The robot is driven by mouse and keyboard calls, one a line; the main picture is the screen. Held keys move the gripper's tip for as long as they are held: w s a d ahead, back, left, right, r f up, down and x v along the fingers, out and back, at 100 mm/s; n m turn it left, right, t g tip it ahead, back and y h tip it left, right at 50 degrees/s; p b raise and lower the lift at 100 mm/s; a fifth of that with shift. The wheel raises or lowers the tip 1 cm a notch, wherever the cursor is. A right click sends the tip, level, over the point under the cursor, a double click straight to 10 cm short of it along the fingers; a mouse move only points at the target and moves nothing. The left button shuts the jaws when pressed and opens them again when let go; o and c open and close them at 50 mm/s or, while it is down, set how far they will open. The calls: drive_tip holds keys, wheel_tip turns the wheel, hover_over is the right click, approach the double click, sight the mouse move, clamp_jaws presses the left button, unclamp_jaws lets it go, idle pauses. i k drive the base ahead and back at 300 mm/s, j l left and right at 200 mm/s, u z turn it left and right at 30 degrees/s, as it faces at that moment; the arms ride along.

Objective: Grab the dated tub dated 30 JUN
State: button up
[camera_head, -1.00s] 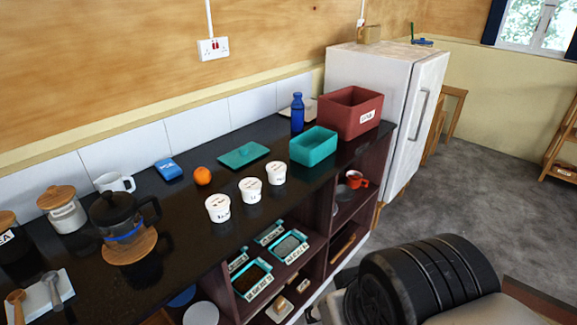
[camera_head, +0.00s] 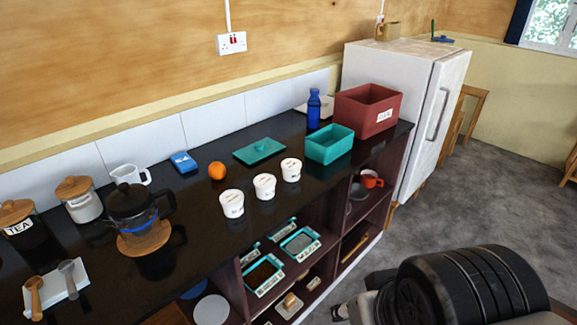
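Three small white tubs stand in a row near the front edge of the dark worktop: a left tub (camera_head: 232,204), a middle tub (camera_head: 264,187) and a right tub (camera_head: 291,170). Each has dark marks on its front and lid, too small to read, so I cannot tell which is dated 30 JUN. All three are upright and apart from each other. My arm shows at the lower right, away from the tubs. My gripper's fingers are not clearly visible.
Behind the tubs are an orange (camera_head: 217,171) and a teal lid (camera_head: 260,151). A teal bin (camera_head: 329,145), a red bin (camera_head: 367,112) and a blue bottle (camera_head: 313,108) stand to the right. A French press (camera_head: 133,212) is left. Open shelves (camera_head: 333,246) lie below; grey floor is clear at right.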

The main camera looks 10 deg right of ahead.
sight(232, 200)
drive_tip(key=i+j+u, duration=0.1)
drive_tip(key=i+u, duration=0.2)
drive_tip(key=i, duration=0.3)
drive_tip(key=i+u, duration=0.35)
drive_tip(key=i, duration=0.3)
